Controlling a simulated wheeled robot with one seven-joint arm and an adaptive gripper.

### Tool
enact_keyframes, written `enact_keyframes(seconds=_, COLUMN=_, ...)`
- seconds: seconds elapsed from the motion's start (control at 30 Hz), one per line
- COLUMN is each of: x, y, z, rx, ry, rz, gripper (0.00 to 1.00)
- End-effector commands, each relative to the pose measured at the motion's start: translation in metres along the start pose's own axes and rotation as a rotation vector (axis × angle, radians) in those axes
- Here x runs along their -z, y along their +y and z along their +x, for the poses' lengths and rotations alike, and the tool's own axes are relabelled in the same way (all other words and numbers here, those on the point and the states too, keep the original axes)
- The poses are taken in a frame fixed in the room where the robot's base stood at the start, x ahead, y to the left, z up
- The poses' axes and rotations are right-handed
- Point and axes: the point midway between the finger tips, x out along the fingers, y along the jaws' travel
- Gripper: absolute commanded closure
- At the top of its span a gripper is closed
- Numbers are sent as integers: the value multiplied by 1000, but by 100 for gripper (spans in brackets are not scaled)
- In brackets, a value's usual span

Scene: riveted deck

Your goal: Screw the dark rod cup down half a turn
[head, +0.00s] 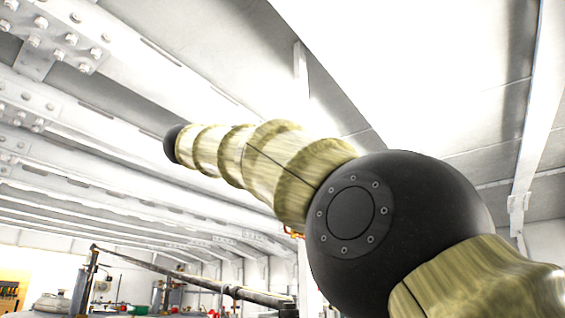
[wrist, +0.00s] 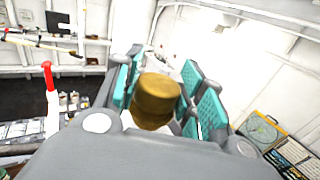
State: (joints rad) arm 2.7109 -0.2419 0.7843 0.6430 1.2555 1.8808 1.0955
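My gripper (wrist: 164,85) shows in the wrist view, its teal-padded fingers standing apart on either side of a brown-gold, stepped round piece (wrist: 157,95). The piece is wider at its top and narrower below. I cannot tell whether the pads touch it or whether it is the rod cup. No other cup can be made out. In the head view my arm crosses the picture and my gripper does not show.
In the head view a long dark rod (head: 180,273) slopes across the lower left beneath a white beamed ceiling (head: 430,60).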

Motion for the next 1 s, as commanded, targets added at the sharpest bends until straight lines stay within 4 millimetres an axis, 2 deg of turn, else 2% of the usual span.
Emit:
enact_keyframes(seconds=0.03, x=-1, y=0, z=1, rx=1, ry=1, rz=1, gripper=48)
enact_keyframes(seconds=0.1, x=0, y=0, z=0, rx=0, ry=1, rz=0, gripper=40)
enact_keyframes(seconds=0.7, x=2, y=0, z=0, rx=-14, ry=2, rz=-1, gripper=40)
enact_keyframes(seconds=1.0, x=4, y=-2, z=1, rx=-194, ry=3, rz=-1, gripper=40)
